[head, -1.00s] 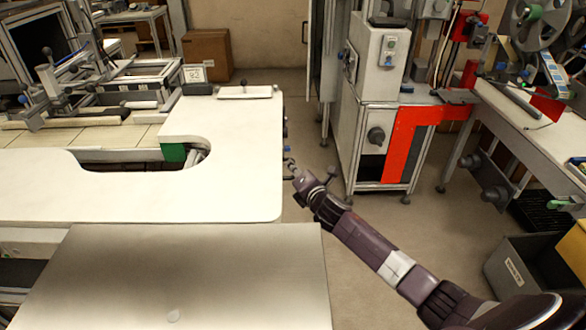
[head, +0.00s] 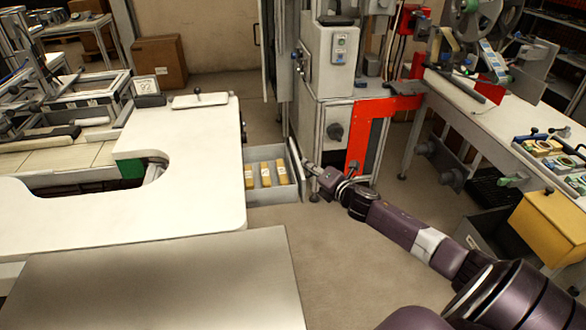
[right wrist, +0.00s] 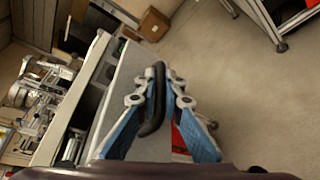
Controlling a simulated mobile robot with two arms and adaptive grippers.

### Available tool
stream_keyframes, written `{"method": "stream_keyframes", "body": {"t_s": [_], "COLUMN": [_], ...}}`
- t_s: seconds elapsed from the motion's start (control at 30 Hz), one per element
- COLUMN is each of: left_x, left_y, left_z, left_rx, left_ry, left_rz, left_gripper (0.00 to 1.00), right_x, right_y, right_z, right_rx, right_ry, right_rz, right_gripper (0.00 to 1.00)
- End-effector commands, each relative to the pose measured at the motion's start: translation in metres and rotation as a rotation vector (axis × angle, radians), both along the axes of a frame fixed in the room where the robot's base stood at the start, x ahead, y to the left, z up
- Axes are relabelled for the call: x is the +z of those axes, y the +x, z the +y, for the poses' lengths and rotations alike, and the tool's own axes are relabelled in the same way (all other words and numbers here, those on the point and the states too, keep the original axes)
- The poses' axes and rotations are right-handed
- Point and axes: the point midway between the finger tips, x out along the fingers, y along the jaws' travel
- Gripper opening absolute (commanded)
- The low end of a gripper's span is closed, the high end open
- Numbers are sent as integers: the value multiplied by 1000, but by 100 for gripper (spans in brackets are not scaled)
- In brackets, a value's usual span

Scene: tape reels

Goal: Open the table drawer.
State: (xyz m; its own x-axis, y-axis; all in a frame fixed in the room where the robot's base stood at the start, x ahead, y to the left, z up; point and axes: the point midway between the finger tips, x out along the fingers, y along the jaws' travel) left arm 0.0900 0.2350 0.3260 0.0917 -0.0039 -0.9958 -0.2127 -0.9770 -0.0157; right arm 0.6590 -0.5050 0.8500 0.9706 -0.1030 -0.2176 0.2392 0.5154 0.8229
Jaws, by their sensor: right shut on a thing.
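The table drawer (head: 296,171) is a grey box pulled out from under the right side of the white table (head: 215,205). Several yellow-brown boxes with white labels (head: 265,174) lie inside it. My right gripper (head: 308,165) is at the drawer's front panel. In the right wrist view, the blue fingers of my right gripper (right wrist: 162,95) are closed around the black drawer handle (right wrist: 153,115). The drawer's grey front (right wrist: 122,85) runs behind the handle. My left gripper is not in view.
A grey machine cabinet with a red frame (head: 357,137) stands close beyond the open drawer. A workbench (head: 480,115) with a yellow bin (head: 548,225) is at the right. Bare floor (head: 340,235) lies in front of the drawer.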

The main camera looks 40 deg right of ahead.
Motion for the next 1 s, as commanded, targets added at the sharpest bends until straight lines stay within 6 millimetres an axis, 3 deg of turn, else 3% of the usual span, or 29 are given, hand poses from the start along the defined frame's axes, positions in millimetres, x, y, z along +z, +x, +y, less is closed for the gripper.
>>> {"method": "stream_keyframes", "body": {"t_s": [0.2, 0.57, 0.6, 0.67, 1.0], "left_x": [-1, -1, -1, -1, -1], "left_y": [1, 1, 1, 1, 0], "left_z": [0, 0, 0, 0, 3], "left_rx": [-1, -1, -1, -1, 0], "left_ry": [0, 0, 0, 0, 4], "left_rz": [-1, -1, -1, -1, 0], "left_gripper": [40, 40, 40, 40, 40], "right_x": [-1, -1, -1, -1, -1], "right_y": [-7, -7, -7, -7, -9], "right_z": [-13, -14, -14, -14, -14], "right_rx": [-1, -1, -1, -1, 0], "right_ry": [0, 0, 0, 0, 0], "right_rz": [2, 2, 2, 2, 1], "right_gripper": [0, 0, 9, 16, 16]}}
